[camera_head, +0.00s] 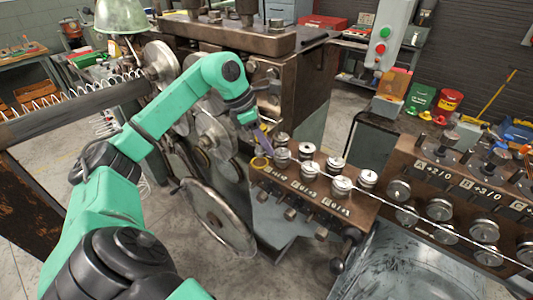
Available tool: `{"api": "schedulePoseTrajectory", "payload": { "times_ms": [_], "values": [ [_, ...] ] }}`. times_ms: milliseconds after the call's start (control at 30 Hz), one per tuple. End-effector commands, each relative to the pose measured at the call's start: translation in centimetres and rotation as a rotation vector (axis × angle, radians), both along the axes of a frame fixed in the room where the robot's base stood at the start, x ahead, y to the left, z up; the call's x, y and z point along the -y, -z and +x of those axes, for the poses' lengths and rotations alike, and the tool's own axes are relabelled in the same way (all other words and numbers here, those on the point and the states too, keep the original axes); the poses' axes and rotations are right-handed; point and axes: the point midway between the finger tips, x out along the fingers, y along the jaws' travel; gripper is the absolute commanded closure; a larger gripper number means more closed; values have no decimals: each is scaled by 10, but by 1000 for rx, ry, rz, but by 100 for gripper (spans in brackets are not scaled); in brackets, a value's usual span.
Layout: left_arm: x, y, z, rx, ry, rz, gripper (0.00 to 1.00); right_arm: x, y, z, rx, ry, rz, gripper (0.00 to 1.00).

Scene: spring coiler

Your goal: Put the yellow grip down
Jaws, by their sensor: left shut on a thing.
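My left arm comes in from the lower left, and my left gripper (258,140) points down at the left end of the roller block. The ring is at the block's upper left edge, beside the nearest metal rollers. I cannot tell whether it touches the block. The fingers are small in this view, and they partly hide the grip. My right gripper is not in view.
The roller block (310,192) carries several metal rollers and has knobs along its front. A wire runs from it to a second roller block (450,195) at the right. A large handwheel (218,218) stands below my forearm. A control box (385,35) hangs behind.

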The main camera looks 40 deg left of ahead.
Motion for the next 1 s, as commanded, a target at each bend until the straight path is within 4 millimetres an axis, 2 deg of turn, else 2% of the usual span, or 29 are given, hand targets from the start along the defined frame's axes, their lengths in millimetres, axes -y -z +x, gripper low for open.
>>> {"api": "schedulePoseTrajectory", "payload": {
  "times_ms": [100,167,500,533,567,600,867,933,1000],
  "values": [
    [0,22,-1,-6,0,0,100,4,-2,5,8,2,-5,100],
    [0,29,-1,-5,0,-1,100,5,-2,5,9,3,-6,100],
    [0,36,0,-2,-1,0,100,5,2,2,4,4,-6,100],
    [0,35,0,-2,-1,0,51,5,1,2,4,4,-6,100],
    [0,35,0,-2,-1,0,40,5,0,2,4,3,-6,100],
    [0,35,0,-2,-1,0,33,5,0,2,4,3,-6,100],
    [0,34,0,-3,0,0,33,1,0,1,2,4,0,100],
    [0,30,0,-2,0,-1,33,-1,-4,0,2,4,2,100],
    [-3,26,-2,0,-2,2,33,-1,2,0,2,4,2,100]
  ]
}}
